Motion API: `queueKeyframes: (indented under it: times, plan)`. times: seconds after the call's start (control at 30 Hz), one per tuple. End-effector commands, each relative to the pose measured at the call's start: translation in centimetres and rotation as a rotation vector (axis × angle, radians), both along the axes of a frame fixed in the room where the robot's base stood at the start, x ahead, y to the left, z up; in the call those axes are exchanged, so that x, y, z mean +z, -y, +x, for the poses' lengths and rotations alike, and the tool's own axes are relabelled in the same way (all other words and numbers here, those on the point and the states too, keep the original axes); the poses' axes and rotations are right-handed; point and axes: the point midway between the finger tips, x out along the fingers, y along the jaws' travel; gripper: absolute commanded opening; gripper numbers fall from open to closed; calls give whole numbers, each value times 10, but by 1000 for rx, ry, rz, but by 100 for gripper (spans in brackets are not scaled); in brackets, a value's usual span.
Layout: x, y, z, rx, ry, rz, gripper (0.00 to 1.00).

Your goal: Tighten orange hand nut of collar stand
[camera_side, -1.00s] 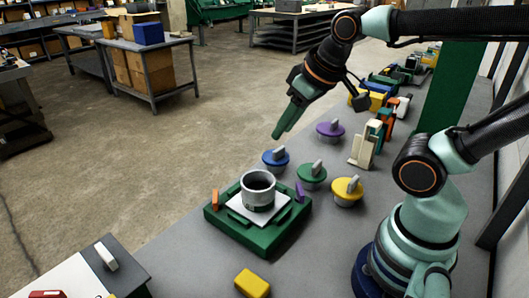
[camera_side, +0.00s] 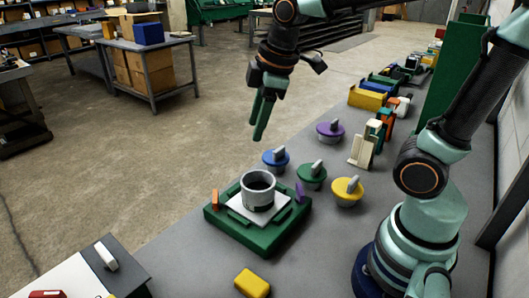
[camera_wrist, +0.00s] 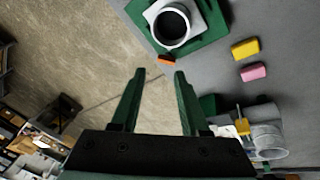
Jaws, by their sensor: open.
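The collar stand is a green base (camera_side: 262,238) with a white plate and a grey round collar (camera_side: 258,188) standing upright on it. The orange hand nut (camera_side: 215,198) is at the base's left edge, and a purple piece (camera_side: 300,192) is at its right edge. My gripper (camera_side: 256,131) is open and empty, fingers pointing down, in the air beyond the stand. In the wrist view, the orange hand nut (camera_wrist: 166,59) shows just beyond the open fingertips (camera_wrist: 160,74), apart from them. The collar (camera_wrist: 172,25) is above it in that picture.
Blue (camera_side: 276,157), green (camera_side: 312,174), yellow (camera_side: 347,190) and purple (camera_side: 330,130) knobbed discs stand on the grey bench behind and right of the stand. A yellow block (camera_side: 252,283) lies in front; a pink block (camera_wrist: 253,72) shows in the wrist view. Open floor lies to the left.

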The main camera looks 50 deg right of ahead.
Motion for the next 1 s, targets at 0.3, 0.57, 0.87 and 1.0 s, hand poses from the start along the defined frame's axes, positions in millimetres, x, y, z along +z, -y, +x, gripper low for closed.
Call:
queueKeyframes:
  times: [0.3, 0.57, 0.87, 1.0]
  plan:
    - [-32, -32, 54, 810, -152, -185, 45]
    - [-65, -54, 81, 1338, -222, -242, 45]
    - [-84, -60, 87, 1493, -236, -249, 45]
    - [-105, -60, 86, 1490, -238, -247, 45]
